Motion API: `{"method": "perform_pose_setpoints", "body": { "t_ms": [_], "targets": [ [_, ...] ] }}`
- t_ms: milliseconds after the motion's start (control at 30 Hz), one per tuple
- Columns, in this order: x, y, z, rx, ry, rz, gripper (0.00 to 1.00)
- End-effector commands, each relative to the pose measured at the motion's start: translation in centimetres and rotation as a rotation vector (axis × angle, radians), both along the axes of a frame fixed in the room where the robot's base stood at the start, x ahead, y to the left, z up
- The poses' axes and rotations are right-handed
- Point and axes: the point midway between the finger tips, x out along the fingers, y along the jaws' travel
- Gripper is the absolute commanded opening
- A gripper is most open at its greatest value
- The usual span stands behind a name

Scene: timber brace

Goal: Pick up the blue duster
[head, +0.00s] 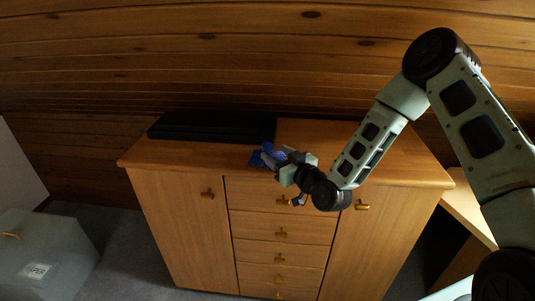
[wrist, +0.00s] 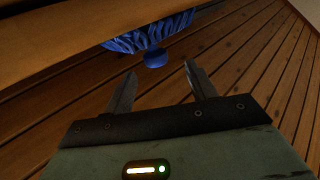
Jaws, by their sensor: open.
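The blue duster (head: 262,155) lies on top of the wooden cabinet, near its front edge, just left of my gripper. In the wrist view its ribbed blue body (wrist: 150,34) and a small round blue end (wrist: 156,58) show at the top, beyond the fingertips. My gripper (head: 283,155) is open, with its two fingers (wrist: 162,72) apart and nothing between them. The duster's blue end lies ahead of the gap between the fingers. Part of the duster is hidden by my gripper in the head view and cut off by the frame in the wrist view.
The cabinet top (head: 400,165) is bare on the right. A long black case (head: 210,127) lies along its back left, near the wood-plank wall (head: 200,60). A grey bin (head: 45,255) labelled "PAPER" stands at lower left. A wooden desk (head: 470,215) stands at right.

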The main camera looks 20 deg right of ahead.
Motion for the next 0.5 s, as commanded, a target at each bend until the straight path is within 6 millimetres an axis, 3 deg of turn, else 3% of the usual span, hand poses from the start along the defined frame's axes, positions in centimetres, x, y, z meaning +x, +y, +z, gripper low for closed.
{"method": "perform_pose_setpoints", "body": {
  "t_ms": [233,500],
  "targets": [
    [1.8,0.5,0.2,0.001,0.0,0.0,0.57],
    [5.4,1.3,0.3,0.0,0.0,0.001,0.57]
  ]
}}
